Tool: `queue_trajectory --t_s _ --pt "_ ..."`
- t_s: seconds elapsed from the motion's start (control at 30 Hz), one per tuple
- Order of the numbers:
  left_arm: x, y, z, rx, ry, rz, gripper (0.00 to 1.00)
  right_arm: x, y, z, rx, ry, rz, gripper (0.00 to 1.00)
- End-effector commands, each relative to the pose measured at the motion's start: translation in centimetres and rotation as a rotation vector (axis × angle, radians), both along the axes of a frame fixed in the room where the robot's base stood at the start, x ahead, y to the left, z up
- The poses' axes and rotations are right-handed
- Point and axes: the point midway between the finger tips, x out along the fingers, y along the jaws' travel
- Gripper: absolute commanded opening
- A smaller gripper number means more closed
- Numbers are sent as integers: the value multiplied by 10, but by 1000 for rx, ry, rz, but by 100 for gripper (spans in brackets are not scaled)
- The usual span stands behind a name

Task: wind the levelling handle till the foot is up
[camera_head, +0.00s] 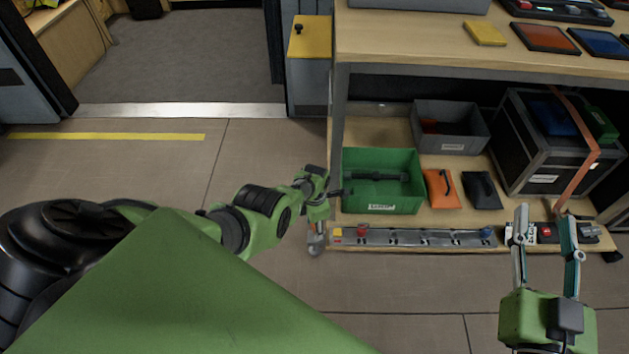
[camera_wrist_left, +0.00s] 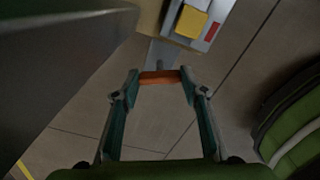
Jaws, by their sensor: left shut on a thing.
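The levelling handle shows in the left wrist view as an orange grip (camera_wrist_left: 160,77) spanning between my left fingertips. My left gripper (camera_wrist_left: 159,82) is shut on it. In the head view my left gripper (camera_head: 328,193) is at the left front corner of the workbench, and it hides the handle there. The grey levelling foot (camera_head: 316,243) shows below this gripper, beside the lower shelf's left end. I cannot tell whether it touches the floor. My right gripper (camera_head: 544,214) is open and empty, its fingers spread in front of the shelf's right part.
The lower shelf holds a green crate (camera_head: 381,207), a grey bin (camera_head: 449,127), an orange pouch (camera_head: 442,189) and a strapped black case (camera_head: 535,140). A strip with coloured knobs (camera_head: 415,237) runs along its front edge. The floor (camera_head: 400,285) in front is clear.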

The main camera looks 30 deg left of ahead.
Motion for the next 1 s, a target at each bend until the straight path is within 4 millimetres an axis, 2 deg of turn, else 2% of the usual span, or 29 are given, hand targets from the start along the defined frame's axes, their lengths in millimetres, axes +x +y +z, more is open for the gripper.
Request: queue_trajectory --t_s 0.43,0.47,0.5,1.0 --pt "-1 0 0 0 4 8 19 0 1 0 0 -2 1 40" --pt "-1 0 0 0 4 8 45 0 1 0 0 -2 1 40" --pt "-1 0 0 0 4 8 47 0 1 0 0 -2 1 40" --pt "1 0 4 0 -1 7 47 0 0 0 -3 -3 2 40"
